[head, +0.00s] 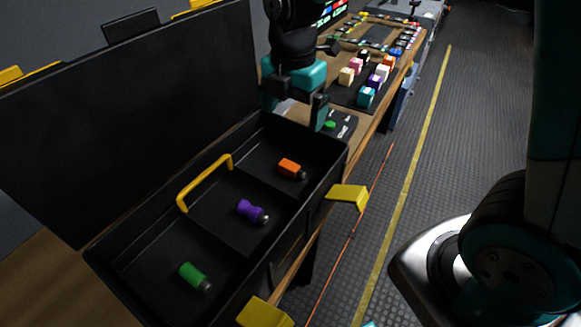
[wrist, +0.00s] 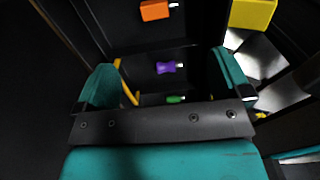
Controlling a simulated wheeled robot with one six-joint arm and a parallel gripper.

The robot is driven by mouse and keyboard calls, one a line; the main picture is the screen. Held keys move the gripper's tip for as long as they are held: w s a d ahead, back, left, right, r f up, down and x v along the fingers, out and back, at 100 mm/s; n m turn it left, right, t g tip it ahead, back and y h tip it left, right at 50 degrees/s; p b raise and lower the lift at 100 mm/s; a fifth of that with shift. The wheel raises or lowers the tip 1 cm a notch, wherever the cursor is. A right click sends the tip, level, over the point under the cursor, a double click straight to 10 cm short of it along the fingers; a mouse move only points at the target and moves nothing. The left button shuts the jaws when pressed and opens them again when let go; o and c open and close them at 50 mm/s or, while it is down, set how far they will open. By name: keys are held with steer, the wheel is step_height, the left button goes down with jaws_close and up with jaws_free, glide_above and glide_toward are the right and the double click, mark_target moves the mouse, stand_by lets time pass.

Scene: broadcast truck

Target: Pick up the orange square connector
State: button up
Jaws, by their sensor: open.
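The orange square connector (head: 289,167) lies in the far compartment of an open black case (head: 228,147). It is a small block with a dark and metal tip at its right end. In the wrist view the orange connector (wrist: 155,10) is at the top edge, beyond the fingertips. My gripper (head: 295,106) is open and empty, above the far end of the case and apart from the connector. In the wrist view my gripper (wrist: 163,66) shows its two teal fingers spread wide. Nothing hides the connector in the head view.
A purple connector (head: 249,210) lies in the middle compartment and a green one (head: 193,276) in the near one. The raised lid (head: 130,120) is at left. Coloured blocks (head: 366,96) stand on the bench behind.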

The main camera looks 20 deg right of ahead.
mark_target(292, 166)
step_height(292, 166, down, 14)
steer(key=p, duration=0.3)
steer(key=shift+c, duration=0.4)
steer(key=c, duration=0.9)
